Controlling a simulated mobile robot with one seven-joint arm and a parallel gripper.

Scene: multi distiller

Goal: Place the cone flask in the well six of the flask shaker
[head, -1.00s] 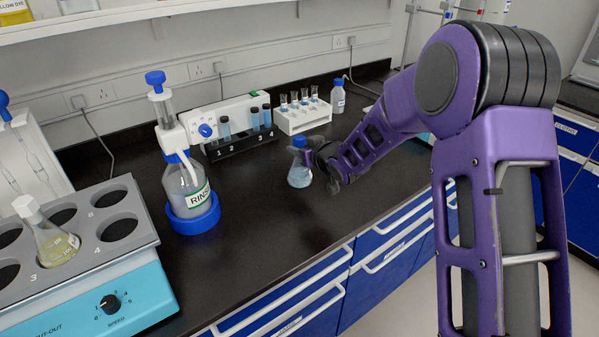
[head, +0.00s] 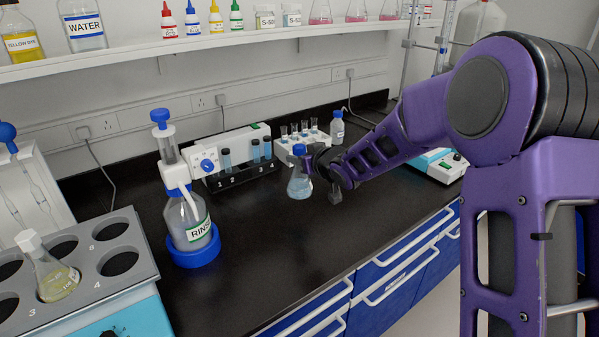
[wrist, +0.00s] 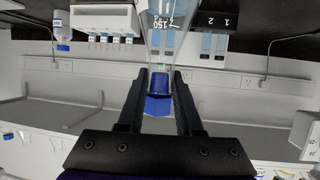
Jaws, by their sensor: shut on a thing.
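The cone flask (head: 300,186) is clear glass with pale blue liquid and a blue stopper, upright over the middle of the counter in the head view. My gripper (head: 318,160) comes from the right and is shut on its neck. In the wrist view my gripper (wrist: 160,90) has a finger on each side of the flask's neck and blue stopper (wrist: 158,104). Any gap under the flask is hard to judge. The flask shaker (head: 87,291) is at the lower left.
Another flask with yellowish liquid (head: 57,281) sits in well three. A rinse bottle (head: 186,222) in a blue base stands between shaker and cone flask. A vial block (head: 245,173) and a white tube rack (head: 303,153) stand behind. The front counter is clear.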

